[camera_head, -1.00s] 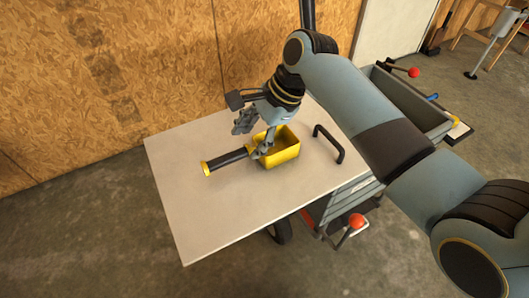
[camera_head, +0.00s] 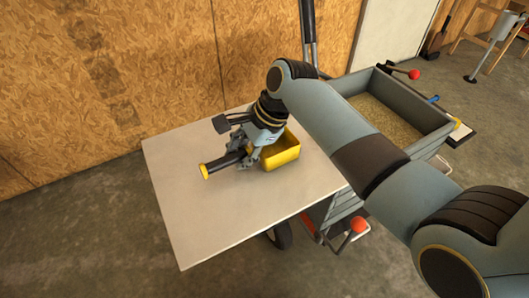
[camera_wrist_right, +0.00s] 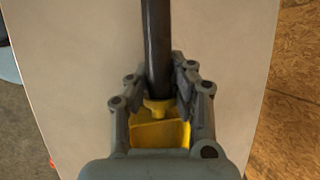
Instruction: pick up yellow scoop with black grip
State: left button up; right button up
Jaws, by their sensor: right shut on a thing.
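The yellow scoop (camera_head: 283,152) with a black grip (camera_head: 222,161) lies on the pale table top, its yellow bowl to the right and its yellow-tipped grip to the left. My right gripper (camera_head: 246,155) is down at the scoop, shut on the black grip close to the bowl. In the right wrist view the fingers (camera_wrist_right: 166,90) stand on both sides of the black grip (camera_wrist_right: 158,45), with the yellow neck and bowl (camera_wrist_right: 160,132) below, partly hidden by the gripper. My left gripper is not in view.
The table top (camera_head: 200,225) is clear to the left and front. A grey bin (camera_head: 405,102) of grain-like material stands behind my right arm at the right. A red-knobbed lever (camera_head: 358,224) is below the table's right edge. A wooden wall (camera_head: 110,75) rises behind.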

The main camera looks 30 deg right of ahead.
aim_at(242, 151)
grip_shut()
jog(key=shift+r, duration=0.1)
jog(key=shift+r, duration=0.3)
jog(key=r, duration=0.2)
jog(key=r+p, duration=0.1)
jog(key=r, duration=0.1)
jog(key=shift+d, duration=0.2)
jog(key=s+d+r+p, duration=0.2)
jog(key=s+d+r, duration=0.4)
jog(key=d, duration=0.3)
jog(key=shift+d+p, duration=0.3)
jog(key=shift+p, duration=0.05)
jog(key=shift+r, duration=0.1)
